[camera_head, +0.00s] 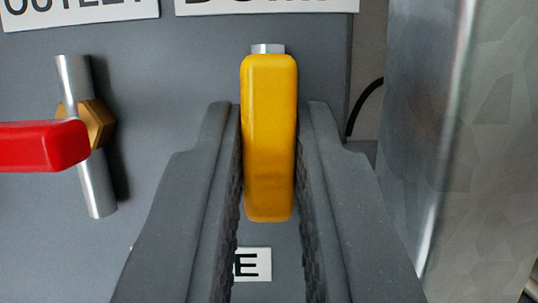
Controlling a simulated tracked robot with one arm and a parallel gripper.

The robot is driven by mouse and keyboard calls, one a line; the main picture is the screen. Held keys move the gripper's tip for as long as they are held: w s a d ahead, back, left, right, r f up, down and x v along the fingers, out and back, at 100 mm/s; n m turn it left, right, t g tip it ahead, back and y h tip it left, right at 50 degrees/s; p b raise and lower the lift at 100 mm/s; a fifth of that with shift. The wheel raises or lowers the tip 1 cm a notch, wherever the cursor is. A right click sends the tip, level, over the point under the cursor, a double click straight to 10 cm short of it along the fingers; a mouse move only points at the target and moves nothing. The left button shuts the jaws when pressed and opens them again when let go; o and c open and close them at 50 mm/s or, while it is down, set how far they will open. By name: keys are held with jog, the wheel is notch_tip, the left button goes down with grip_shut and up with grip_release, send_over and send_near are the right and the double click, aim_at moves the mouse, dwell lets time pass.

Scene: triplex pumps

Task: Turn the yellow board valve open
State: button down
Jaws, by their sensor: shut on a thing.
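The yellow valve handle (269,140) stands upright in the middle of the view, in front of the grey board (190,50). A short piece of metal pipe shows just above its top. My gripper (270,165) has one dark finger on each side of the handle and is shut on it. The handle hides the valve body and most of the pipe behind it.
A red valve handle (42,146) points left from a brass nut (97,125) on a metal pipe (97,184). Partly cut-off labels (80,10) run along the top. A small label with "E" (252,265) is below. A metal surface (450,130) and black cable (362,105) are at right.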

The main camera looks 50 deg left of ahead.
jog(key=shift+w+d, duration=0.15)
jog(key=shift+d, duration=0.05)
dwell(0.4)
jog(key=c, duration=1.4)
grip_release()
jog(key=shift+c, duration=0.2)
jog(key=shift+a, duration=0.1)
jog(key=p+v, duration=0.2)
jog(key=v, duration=1.2)
jog(key=shift+w, duration=0.15)
